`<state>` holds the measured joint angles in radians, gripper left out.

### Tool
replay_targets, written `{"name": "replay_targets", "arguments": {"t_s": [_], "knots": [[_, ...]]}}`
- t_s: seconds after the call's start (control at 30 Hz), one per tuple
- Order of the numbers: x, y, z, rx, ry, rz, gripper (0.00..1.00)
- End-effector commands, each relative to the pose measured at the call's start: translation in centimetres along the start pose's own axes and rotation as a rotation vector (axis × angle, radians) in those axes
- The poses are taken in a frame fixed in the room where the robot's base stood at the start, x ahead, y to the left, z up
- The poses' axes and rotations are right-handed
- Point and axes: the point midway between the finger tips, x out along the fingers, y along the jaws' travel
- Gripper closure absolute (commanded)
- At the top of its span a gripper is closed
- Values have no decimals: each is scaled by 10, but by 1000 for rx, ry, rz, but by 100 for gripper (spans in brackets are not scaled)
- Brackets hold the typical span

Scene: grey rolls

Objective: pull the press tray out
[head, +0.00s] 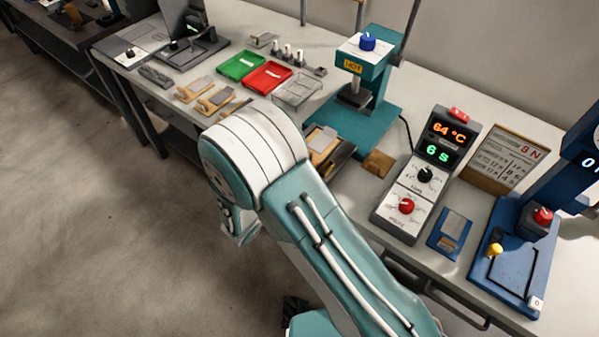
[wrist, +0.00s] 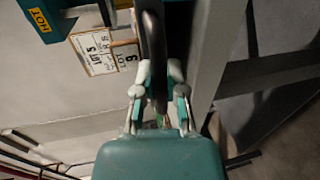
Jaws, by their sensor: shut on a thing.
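The teal press (head: 375,75) stands on the bench with a blue knob on top and a yellow HOT label. Its dark tray (head: 343,156) shows at the front of the press base, with a tan piece on it; my arm hides its left part. In the wrist view, my gripper (wrist: 160,92) has its two fingers closed on a dark bar (wrist: 155,45), which looks like the tray's handle. The press's HOT label (wrist: 39,19) shows at the upper left there. My fingertips are hidden behind my arm in the head view.
A control box (head: 420,175) reading 64 °C and 6 s stands right of the press. A green tray (head: 241,65) and a red tray (head: 267,76) lie farther left on the bench. A blue device (head: 520,255) is at the right. The floor (head: 90,200) in front is clear.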

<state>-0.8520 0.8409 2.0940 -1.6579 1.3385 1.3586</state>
Motion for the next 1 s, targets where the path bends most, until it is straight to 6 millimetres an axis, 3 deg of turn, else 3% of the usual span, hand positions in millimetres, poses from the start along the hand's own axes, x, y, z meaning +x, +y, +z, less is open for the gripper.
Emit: {"name": "replay_targets", "arguments": {"t_s": [0.37, 0.4, 0.43, 0.47, 0.83, 1.0], "knots": [[-1, -5, 3, -8, -3, -10, 100], [-1, -5, 3, -9, -3, -10, 67], [-1, -5, 3, -8, -3, -10, 53], [-1, -5, 3, -8, -3, -9, 49], [-3, -2, 1, -2, 0, -5, 49], [-24, -2, -1, -2, 4, -5, 49]]}}
